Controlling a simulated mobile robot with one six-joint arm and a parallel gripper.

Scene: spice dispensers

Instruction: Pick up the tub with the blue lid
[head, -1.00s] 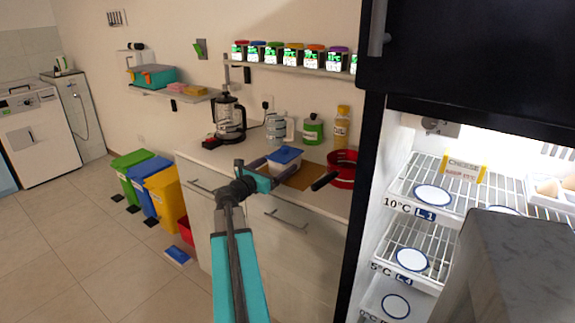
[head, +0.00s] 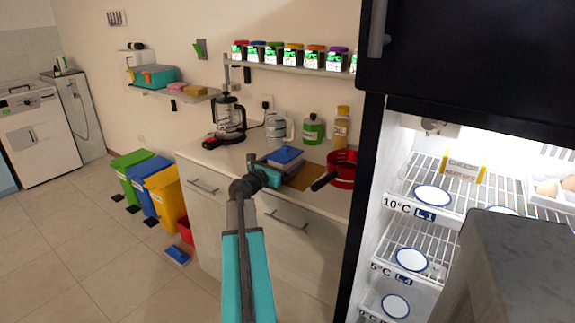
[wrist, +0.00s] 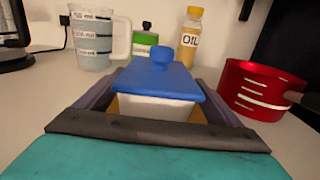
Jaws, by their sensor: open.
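The tub with the blue lid (head: 286,156) stands on the counter, partly hidden by my gripper in the head view. In the wrist view its blue lid (wrist: 158,79) and white body (wrist: 150,107) are straight ahead, upright. My gripper (wrist: 155,85) is open, with one dark finger along the tub's left side and the other along its right side. The tub appears to sit between the fingers; I cannot tell whether they touch it.
A red pan (head: 342,168) stands to the right of the tub. Behind are a measuring jug (wrist: 96,42), a green canister (wrist: 146,44) and an oil bottle (wrist: 190,36). The open fridge (head: 440,185) is at the right.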

